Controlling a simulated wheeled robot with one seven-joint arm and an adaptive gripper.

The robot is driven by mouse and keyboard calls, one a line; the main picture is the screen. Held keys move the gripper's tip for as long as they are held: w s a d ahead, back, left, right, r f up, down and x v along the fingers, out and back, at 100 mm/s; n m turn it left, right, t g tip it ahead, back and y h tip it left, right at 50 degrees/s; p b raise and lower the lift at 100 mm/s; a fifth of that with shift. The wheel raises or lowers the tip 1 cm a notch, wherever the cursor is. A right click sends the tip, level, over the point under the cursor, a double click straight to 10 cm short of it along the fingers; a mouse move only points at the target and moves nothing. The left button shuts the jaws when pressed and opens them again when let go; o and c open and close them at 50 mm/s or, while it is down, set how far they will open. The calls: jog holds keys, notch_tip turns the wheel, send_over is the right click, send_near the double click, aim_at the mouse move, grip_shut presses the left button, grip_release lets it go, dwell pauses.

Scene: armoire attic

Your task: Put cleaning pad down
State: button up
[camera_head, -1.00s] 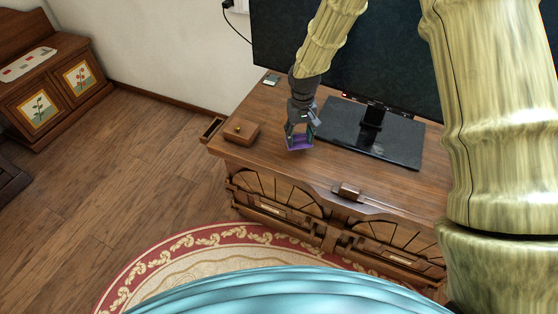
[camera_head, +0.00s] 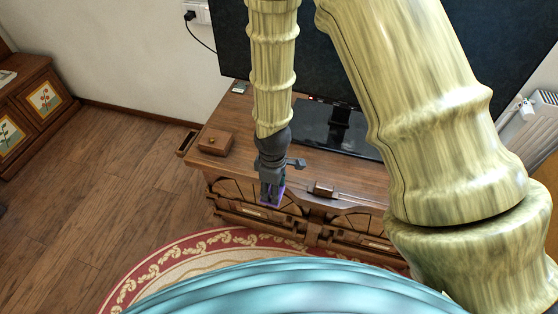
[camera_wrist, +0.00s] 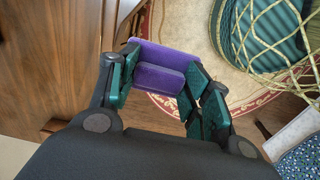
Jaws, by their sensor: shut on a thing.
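The cleaning pad (camera_wrist: 160,79) is a purple block with two layers. In the wrist view it sits between the two green-padded fingers of my gripper (camera_wrist: 155,85), which is shut on it. In the head view my gripper (camera_head: 270,192) hangs at the front edge of the wooden cabinet (camera_head: 352,178), and only a sliver of the purple pad (camera_head: 279,194) shows beside the fingers. The pad is in the air, with the rug and floor seen beyond it in the wrist view.
A small wooden box (camera_head: 215,143) stands on the cabinet's left part. A large black screen (camera_head: 345,50) stands behind on its dark base (camera_head: 318,125). A red-bordered rug (camera_head: 160,268) lies in front. Bare floor (camera_head: 95,170) is open at left.

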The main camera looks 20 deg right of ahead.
jog(key=w+d, duration=0.2)
jog(key=w, duration=0.2)
jog(key=w+d+f+p, duration=0.1)
jog(key=w+d, duration=0.1)
jog(key=w, duration=0.3)
jog(key=w+d, duration=0.2)
jog(key=w, duration=0.2)
jog(key=shift+w+f+p, duration=0.15)
jog(key=shift+f+p, duration=0.05)
jog(key=shift+p, duration=0.15)
jog(key=shift+f+p, duration=0.3)
jog(key=shift+f, duration=1.45)
jog(key=shift+f, duration=0.15)
jog(key=o, duration=1)
jog(key=shift+r+b, duration=0.6)
jog(key=shift+r, duration=5.55)
